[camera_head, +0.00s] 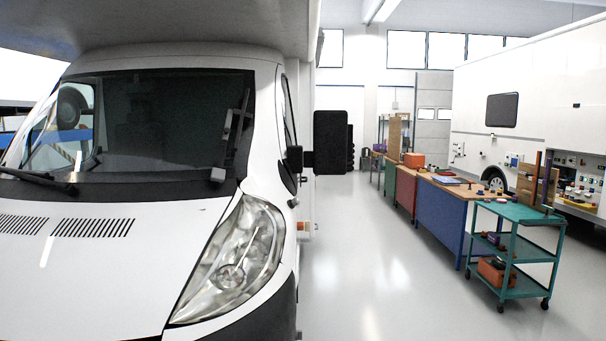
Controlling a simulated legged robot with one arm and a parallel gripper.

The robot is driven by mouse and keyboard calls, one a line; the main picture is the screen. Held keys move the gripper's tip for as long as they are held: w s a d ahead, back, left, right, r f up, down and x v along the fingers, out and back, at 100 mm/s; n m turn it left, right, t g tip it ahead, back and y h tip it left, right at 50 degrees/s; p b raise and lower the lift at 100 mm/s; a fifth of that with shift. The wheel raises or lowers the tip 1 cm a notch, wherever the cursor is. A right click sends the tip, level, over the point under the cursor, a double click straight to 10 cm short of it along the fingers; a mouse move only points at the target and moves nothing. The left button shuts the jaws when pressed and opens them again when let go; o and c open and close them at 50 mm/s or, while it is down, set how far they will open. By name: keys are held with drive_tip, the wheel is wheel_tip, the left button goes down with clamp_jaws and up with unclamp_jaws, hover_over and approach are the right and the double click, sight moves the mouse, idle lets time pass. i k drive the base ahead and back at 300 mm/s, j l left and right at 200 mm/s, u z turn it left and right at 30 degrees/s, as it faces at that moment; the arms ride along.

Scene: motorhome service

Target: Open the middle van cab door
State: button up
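A white motorhome with a van cab (75,275) fills the left half of the view, seen close from its front corner. Its windshield (165,115), bonnet and large headlight (237,262) face me. The cab side with the door (287,125) shows only as a thin, steep sliver behind the windshield pillar, with a dark side window. I cannot make out the door handle or whether the door is ajar. A black side mirror (331,140) sticks out to the right from that side. My gripper is not in view.
Clear grey floor (350,255) runs along the motorhome's right side. A teal trolley (520,212) with tools stands at right, with blue, red and green workbenches (440,212) behind it. Another white vehicle (545,85) stands far right.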

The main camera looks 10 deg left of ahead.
sight(292, 155)
drive_tip(key=i+z, duration=0.1)
drive_tip(key=i, duration=2.7)
drive_tip(key=i+l+z, duration=0.1)
drive_tip(key=i+z, duration=0.15)
drive_tip(key=i, duration=0.75)
drive_tip(key=i+z, duration=0.3)
drive_tip(key=i, duration=0.65)
drive_tip(key=i+j+u, duration=0.2)
drive_tip(key=i+u, duration=0.15)
drive_tip(key=i, duration=0.25)
drive_tip(key=i+u, duration=0.35)
drive_tip(key=i, duration=0.2)
drive_tip(key=i+l+u, duration=0.15)
drive_tip(key=i+u, duration=0.2)
drive_tip(key=i, duration=0.25)
drive_tip(key=i+j+u, duration=0.45)
drive_tip(key=i+j, duration=0.4)
drive_tip(key=j, duration=0.1)
